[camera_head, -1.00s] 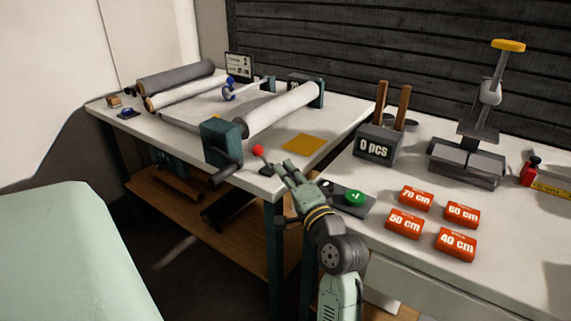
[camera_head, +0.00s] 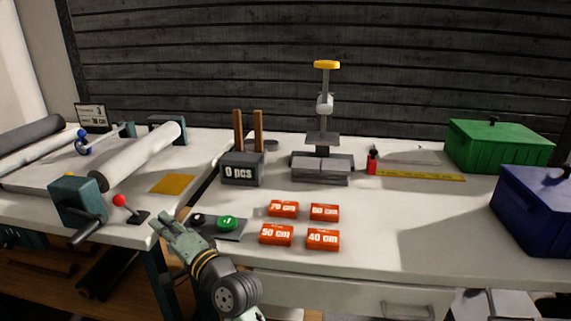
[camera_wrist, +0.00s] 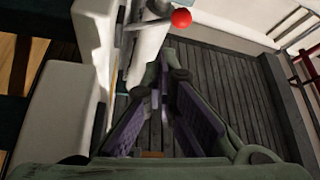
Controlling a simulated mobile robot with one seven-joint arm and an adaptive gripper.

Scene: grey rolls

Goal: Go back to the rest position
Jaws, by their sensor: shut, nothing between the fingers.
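My gripper (camera_head: 165,226) is at the front of the worktops, near the gap between the left table and the right bench. It is shut and empty. In the wrist view my gripper (camera_wrist: 162,82) has its fingertips together, with a table edge and a red-knobbed lever (camera_wrist: 181,18) just beyond. In the head view the lever's red knob (camera_head: 120,200) is to the left of my gripper. The control plate with the green button (camera_head: 227,223) is just to its right.
The left table bears a white roll (camera_head: 135,160) on a crank stand. The right bench holds red length blocks (camera_head: 277,235), a "0 pcs" box (camera_head: 241,170), a press (camera_head: 322,165), a yellow ruler (camera_head: 425,176), a green crate (camera_head: 495,145) and a blue crate (camera_head: 540,215).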

